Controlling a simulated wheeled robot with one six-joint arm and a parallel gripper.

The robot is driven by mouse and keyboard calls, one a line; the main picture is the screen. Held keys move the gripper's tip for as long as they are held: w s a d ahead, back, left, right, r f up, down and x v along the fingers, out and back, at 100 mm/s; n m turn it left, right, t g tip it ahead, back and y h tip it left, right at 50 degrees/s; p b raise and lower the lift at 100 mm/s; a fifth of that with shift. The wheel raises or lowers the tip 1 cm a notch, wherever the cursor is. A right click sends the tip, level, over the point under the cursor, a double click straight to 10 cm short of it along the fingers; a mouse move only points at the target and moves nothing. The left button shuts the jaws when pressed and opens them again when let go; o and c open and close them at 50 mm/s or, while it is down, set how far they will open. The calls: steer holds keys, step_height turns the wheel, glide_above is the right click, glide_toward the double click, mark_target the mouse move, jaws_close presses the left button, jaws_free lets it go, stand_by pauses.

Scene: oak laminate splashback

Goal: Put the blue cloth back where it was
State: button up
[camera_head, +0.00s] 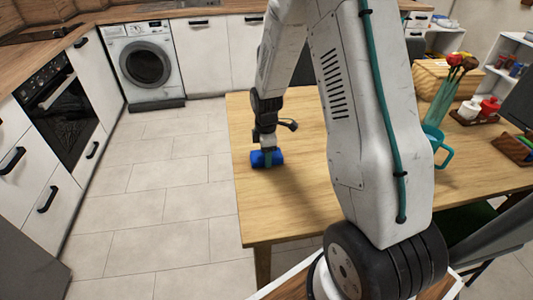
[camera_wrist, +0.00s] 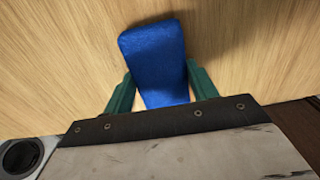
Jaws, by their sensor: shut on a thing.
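The blue cloth (camera_head: 278,157) looks like a rolled or folded bundle at the left part of the wooden table (camera_head: 300,205). My gripper (camera_head: 267,160) is shut on it, pointing down near the table's left edge. In the wrist view the blue cloth (camera_wrist: 155,60) lies between the two green fingers of my gripper (camera_wrist: 160,92), and its far end reaches beyond them. Wood grain fills the background there. I cannot tell whether the cloth touches the table top.
The table around my gripper is clear. Tiled floor (camera_head: 165,190) lies left of the table.

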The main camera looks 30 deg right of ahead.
steer(key=shift+f, duration=0.25)
steer(key=o, duration=0.9)
steer(key=shift+o, duration=0.2)
step_height(320, 180, up, 12)
steer(key=s+a+r+m, duration=0.3)
steer(key=s+r, duration=0.3)
steer(key=r, duration=0.1)
steer(key=s+a+r+m, duration=0.3)
steer(key=s+a+r, duration=0.15)
steer(key=r, duration=0.25)
steer(key=s+a+r+m, duration=0.1)
steer(key=s+r+m, duration=0.1)
steer(key=s, duration=0.7)
steer(key=s+a+r+m+t, duration=0.1)
steer(key=s+a+r+m, duration=0.1)
steer(key=s+m, duration=0.3)
steer(key=s, duration=0.4)
steer(key=shift+s+a+r, duration=0.15)
steer(key=shift+r, duration=0.05)
